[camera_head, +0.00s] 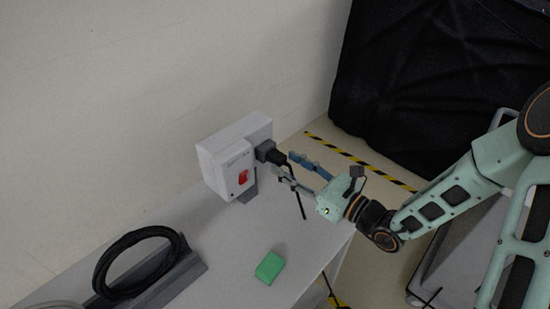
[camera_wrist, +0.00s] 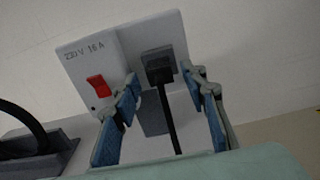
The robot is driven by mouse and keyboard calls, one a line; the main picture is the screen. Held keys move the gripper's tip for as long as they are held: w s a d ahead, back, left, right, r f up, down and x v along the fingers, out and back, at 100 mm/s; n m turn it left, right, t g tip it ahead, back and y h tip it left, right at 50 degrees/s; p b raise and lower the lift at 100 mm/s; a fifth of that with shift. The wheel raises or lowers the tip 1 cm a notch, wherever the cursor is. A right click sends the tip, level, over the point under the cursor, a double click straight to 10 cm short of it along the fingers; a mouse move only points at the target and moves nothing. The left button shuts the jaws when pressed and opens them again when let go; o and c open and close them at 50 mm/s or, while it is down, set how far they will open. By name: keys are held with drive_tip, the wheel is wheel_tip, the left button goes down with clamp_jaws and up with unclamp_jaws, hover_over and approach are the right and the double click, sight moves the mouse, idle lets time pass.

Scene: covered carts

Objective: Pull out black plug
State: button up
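The black plug (camera_head: 271,153) sits in the socket on the side of a white wall box, with its black cable hanging down to the table. In the wrist view the plug (camera_wrist: 160,70) shows in the dark socket, its cable (camera_wrist: 168,120) running down between my fingers. My gripper (camera_head: 286,168) is open, its blue-padded fingers pointing at the plug from the right. In the wrist view my gripper (camera_wrist: 165,96) has one finger on each side of the plug and cable. The fingers look apart from the plug; whether either touches it I cannot tell.
A green block (camera_head: 269,267) lies on the white table (camera_head: 225,260). A coiled black cable (camera_head: 112,275) rests on a grey holder at the left. A black-covered cart (camera_head: 430,85) stands behind.

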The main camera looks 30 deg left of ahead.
sight(283, 162)
drive_tip(key=shift+x, duration=1.65)
drive_tip(key=shift+c, duration=0.4)
clamp_jaws()
drive_tip(key=shift+d, duration=0.1)
drive_tip(key=shift+p+v, duration=0.3)
drive_tip(key=shift+v, duration=2.6)
